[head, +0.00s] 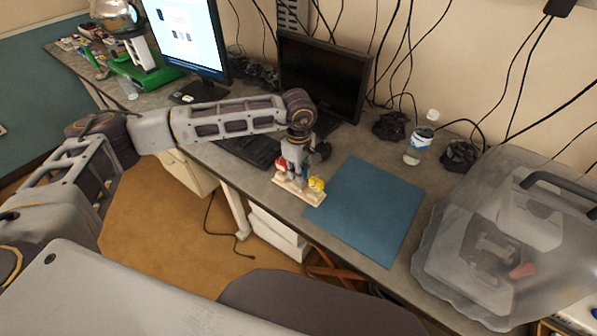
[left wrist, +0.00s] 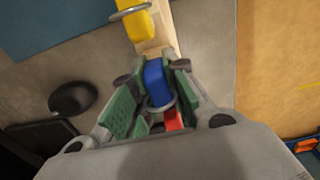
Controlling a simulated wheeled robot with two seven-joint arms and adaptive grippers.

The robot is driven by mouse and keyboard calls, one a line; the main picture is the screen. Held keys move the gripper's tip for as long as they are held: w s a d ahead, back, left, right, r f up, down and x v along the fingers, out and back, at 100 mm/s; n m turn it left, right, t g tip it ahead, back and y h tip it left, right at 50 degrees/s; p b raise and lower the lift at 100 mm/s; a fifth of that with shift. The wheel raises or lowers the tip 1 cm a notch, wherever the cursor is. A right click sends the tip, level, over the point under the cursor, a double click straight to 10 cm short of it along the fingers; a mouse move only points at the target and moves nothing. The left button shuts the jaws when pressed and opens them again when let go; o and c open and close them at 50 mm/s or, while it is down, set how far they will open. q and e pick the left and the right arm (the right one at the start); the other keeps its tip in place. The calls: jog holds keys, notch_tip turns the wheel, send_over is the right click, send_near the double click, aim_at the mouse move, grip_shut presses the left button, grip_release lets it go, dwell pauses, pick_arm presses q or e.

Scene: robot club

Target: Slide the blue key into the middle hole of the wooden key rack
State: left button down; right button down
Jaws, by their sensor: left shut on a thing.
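The wooden key rack (head: 297,192) lies on the grey desk beside the left edge of the blue mat. A red key (head: 281,166) stands at its left end and a yellow key (head: 316,184) at its right end. My left gripper (head: 296,174) is over the middle of the rack, pointing down. In the left wrist view its green-padded fingers are shut on the blue key (left wrist: 155,82), between the yellow key (left wrist: 138,22) and the red key (left wrist: 173,118). The fingers hide the blue key's lower end, so I cannot tell whether it is in the hole.
The blue mat (head: 368,208) is flat and clear. A black screen (head: 322,75) and keyboard (head: 250,148) are behind and left of the rack. A bottle (head: 418,144) stands at the back. A plastic-covered machine (head: 505,240) fills the right. A dark mouse (left wrist: 73,97) lies near the gripper.

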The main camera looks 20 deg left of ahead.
pick_arm(q)
jog(key=shift+f+b, duration=0.25)
jog(key=shift+b, duration=0.1)
dwell(0.3)
jog(key=c, duration=1.3)
grip_release()
jog(key=shift+c, duration=0.2)
jog(key=shift+o, duration=0.2)
jog(key=o, duration=0.4)
jog(key=shift+c, duration=0.2)
jog(key=shift+r, duration=0.1)
jog(key=shift+r+p, duration=1.15)
jog(key=shift+r, duration=2.25)
